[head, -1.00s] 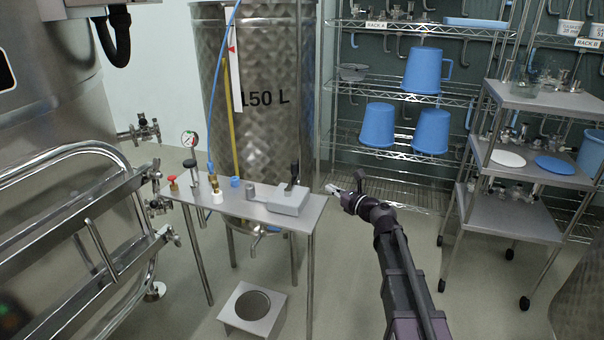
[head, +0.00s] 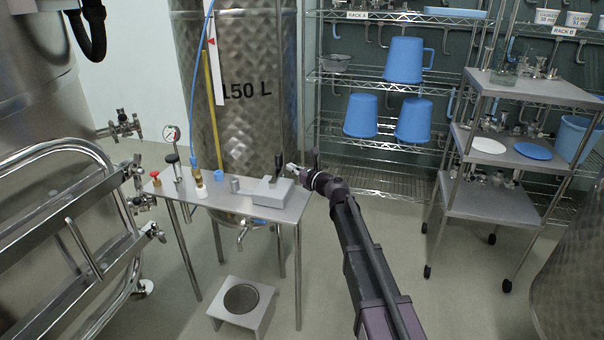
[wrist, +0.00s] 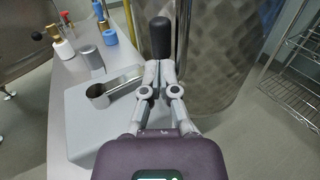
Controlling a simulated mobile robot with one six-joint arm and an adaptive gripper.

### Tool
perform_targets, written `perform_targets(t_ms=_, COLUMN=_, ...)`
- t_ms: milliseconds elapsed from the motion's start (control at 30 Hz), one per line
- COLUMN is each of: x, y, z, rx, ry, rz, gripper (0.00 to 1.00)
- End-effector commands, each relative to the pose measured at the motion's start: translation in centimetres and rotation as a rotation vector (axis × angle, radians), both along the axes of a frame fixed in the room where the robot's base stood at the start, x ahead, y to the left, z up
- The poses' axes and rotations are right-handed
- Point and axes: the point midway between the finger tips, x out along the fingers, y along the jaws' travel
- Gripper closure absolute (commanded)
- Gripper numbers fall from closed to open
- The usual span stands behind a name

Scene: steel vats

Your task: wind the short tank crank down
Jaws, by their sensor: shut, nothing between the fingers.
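The short crank has a flat metal arm (wrist: 120,86) lying across a grey box (wrist: 78,128) and a black upright handle (wrist: 162,38) at the arm's outer end. In the head view the same handle (head: 280,162) stands above the grey box (head: 272,192) at the table's right end. My gripper (wrist: 158,68) is shut and empty. Its fingertips are right in front of the handle's lower part and hide it. I cannot tell whether they touch it. In the head view my gripper (head: 291,168) reaches in from the right.
The steel table (head: 225,203) also carries a gauge (head: 171,133), valves and small fittings. The 150 L tank (head: 250,120) stands close behind. A low stand (head: 242,302) is on the floor in front. A cart (head: 490,205) and wire rack (head: 370,85) are at right.

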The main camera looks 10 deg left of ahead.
Motion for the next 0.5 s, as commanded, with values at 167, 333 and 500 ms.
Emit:
perform_targets(t_ms=167, x=1.4, y=1.8, z=0.0, rx=0.000, ry=0.000, rz=0.000, gripper=1.00)
perform_targets(t_ms=333, x=1.9, y=2.7, z=0.0, rx=0.000, ry=0.000, rz=0.001, gripper=1.00)
perform_targets(t_ms=500, x=2.0, y=2.8, z=0.0, rx=0.000, ry=0.000, rz=0.001, gripper=1.00)
